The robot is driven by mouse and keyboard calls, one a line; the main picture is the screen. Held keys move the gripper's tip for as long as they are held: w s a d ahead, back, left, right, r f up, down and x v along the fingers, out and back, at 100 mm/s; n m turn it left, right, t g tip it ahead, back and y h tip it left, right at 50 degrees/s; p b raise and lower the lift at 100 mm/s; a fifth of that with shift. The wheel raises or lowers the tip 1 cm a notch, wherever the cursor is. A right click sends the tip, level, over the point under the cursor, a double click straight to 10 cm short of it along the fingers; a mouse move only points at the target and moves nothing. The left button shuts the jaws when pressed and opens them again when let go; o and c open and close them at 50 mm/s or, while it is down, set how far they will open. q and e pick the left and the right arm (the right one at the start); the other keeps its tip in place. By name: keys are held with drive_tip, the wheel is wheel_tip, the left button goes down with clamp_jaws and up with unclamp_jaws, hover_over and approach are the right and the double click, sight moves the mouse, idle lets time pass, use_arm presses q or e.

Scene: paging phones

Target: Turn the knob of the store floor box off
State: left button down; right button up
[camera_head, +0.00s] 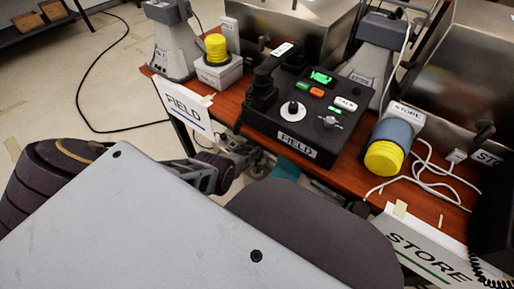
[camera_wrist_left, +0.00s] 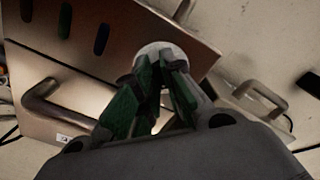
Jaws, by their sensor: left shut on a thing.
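In the left wrist view my left gripper (camera_wrist_left: 158,88), with green finger pads, is closed on a round white knob (camera_wrist_left: 152,50). The knob sits in front of a brushed-metal box (camera_wrist_left: 100,62); the fingers hide its lower part, and its setting cannot be read. No label on this box is legible. In the head view my left arm reaches in below the table's front edge, and its fingertips and the knob are hidden there. A STORE sign (camera_head: 424,247) hangs at the table's front right. My right gripper is not in view.
On the brown table (camera_head: 340,178) stand a black FIELD console (camera_head: 298,140), a yellow-capped FIELD unit (camera_head: 216,74) and a yellow-capped STORE cylinder (camera_head: 386,155). White cable (camera_head: 432,172) lies loose at right. Bent metal handles (camera_wrist_left: 42,98) flank the gripper in the wrist view.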

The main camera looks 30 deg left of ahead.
use_arm(q)
drive_tip(key=c, duration=1.5)
unclamp_jaws()
drive_tip(key=shift+r, duration=0.35)
drive_tip(key=shift+r, duration=5.65)
drive_tip(key=shift+s, duration=0.15)
